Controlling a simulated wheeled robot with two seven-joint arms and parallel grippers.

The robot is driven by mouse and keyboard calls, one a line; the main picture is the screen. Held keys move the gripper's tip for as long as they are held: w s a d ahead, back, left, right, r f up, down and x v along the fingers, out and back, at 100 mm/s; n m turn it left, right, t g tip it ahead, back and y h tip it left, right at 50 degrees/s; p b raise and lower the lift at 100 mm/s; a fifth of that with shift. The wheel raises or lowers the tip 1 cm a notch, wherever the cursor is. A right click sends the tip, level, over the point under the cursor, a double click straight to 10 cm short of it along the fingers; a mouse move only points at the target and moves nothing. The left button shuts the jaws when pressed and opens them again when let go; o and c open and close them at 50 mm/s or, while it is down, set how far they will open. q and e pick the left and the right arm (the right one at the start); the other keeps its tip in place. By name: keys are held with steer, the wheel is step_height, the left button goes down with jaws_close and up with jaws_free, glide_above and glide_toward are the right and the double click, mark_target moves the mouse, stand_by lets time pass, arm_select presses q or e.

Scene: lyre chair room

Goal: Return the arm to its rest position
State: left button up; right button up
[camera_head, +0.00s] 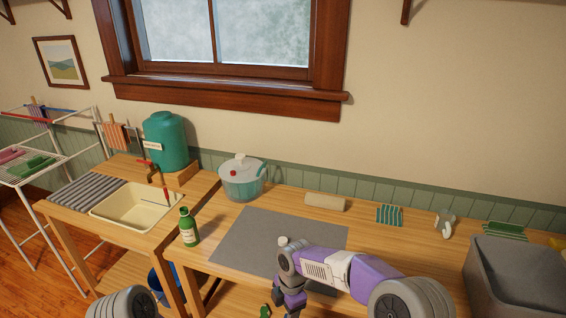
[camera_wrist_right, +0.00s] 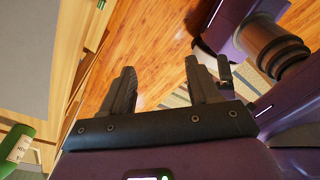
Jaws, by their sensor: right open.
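My right arm, purple and white, reaches in from the lower right in the head view and bends over the front part of the grey mat (camera_head: 240,235). Its wrist hangs down near the table's front edge, and its fingers are not clear there. In the right wrist view my right gripper (camera_wrist_right: 160,82) is open, with its two dark fingers apart and nothing between them. Wood floor shows beyond the fingers. A grey rounded part of my left arm shows at the lower left of the head view, but the left gripper is out of view.
A green bottle (camera_head: 188,228) stands left of the mat. A salad spinner (camera_head: 242,180), a beige roll (camera_head: 325,202) and a striped cloth (camera_head: 389,215) sit along the back. A grey bin (camera_head: 518,275) stands at the right. A sink (camera_head: 133,208) is at the left.

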steer(key=s+d+f+m+y, duration=0.2)
steer(key=s+f+m, duration=0.35)
steer(key=f, duration=0.25)
steer(key=s+d+f+m+y, duration=0.1)
steer(key=s+d+f+m, duration=0.1)
steer(key=s+f+m, duration=0.45)
steer(key=s+d+f+m, duration=0.2)
steer(key=s+f+m, duration=0.1)
steer(key=s+m, duration=0.2)
steer(key=s+d+f+m+t, duration=0.1)
steer(key=s+d+f+m, duration=0.2)
steer(key=m, duration=0.6)
steer(key=shift+s+f, duration=0.55)
steer(key=shift+s, duration=0.65)
